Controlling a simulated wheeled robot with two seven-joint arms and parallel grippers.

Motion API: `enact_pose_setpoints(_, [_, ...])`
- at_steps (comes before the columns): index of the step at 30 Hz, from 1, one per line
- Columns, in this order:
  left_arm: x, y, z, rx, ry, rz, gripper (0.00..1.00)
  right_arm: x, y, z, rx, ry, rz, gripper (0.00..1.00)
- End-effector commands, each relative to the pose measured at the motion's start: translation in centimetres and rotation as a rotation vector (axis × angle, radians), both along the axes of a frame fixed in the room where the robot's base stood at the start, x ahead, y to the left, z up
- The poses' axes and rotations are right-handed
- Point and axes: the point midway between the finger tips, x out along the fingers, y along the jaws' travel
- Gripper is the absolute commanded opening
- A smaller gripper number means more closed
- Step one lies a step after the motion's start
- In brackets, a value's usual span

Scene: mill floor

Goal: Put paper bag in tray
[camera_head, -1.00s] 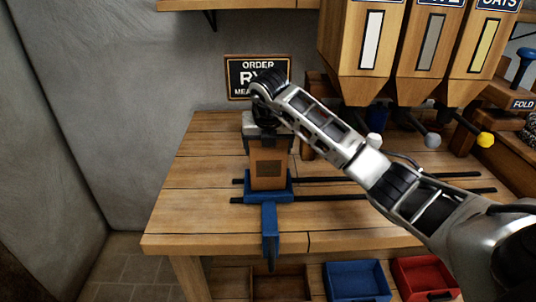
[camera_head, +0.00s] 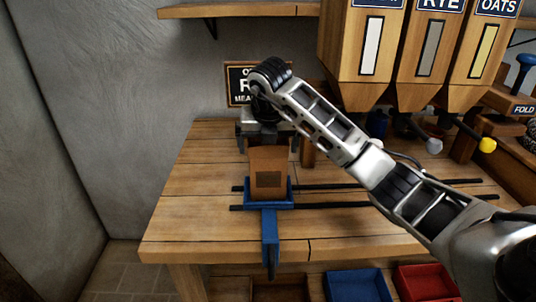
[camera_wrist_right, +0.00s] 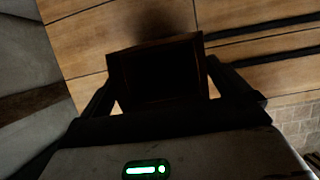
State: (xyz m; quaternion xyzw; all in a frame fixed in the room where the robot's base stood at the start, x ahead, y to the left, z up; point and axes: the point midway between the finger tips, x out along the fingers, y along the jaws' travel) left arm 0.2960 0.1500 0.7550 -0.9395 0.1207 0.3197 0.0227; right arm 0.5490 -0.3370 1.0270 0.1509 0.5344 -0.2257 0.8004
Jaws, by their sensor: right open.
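A brown paper bag (camera_head: 268,175) with a dark label patch stands upright in a blue holder (camera_head: 283,193) on the bench. My right gripper (camera_head: 267,143) is open, above and just behind the bag's top. In the right wrist view the bag's dark open mouth (camera_wrist_right: 160,70) lies between the two spread fingers of this gripper (camera_wrist_right: 165,85); I cannot tell whether they touch it. Below the bench's front edge are a blue tray (camera_head: 358,287), a red tray (camera_head: 428,283) and a brown tray (camera_head: 279,290), all partly cut off. My left gripper is not in view.
The blue holder sits on two dark rails (camera_head: 335,187) along the wooden bench (camera_head: 195,205). Wooden hoppers (camera_head: 370,55) with levers hang at the back right. An order sign (camera_head: 241,85) is behind my gripper. The bench's left part is clear.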

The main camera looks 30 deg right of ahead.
Motion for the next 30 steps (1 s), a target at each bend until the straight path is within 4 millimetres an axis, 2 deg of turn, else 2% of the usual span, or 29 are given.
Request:
enact_pose_setpoints(1, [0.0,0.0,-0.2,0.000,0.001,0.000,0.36,-0.3,0.2,1.2,-0.002,-0.006,0.002,1.00])
enact_pose_setpoints(6, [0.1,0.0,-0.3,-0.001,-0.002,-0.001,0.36,-1.5,0.9,4.4,-0.002,-0.005,0.001,1.00])
enact_pose_setpoints(8, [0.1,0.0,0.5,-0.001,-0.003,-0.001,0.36,-1.8,1.0,5.6,-0.004,-0.005,0.000,1.00])
enact_pose_setpoints(12, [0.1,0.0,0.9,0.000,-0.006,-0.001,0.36,-2.3,1.4,6.8,-0.003,-0.002,0.001,1.00])
enact_pose_setpoints(30, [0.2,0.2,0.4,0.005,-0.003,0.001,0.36,-2.5,1.5,7.0,0.000,0.001,0.000,1.00])
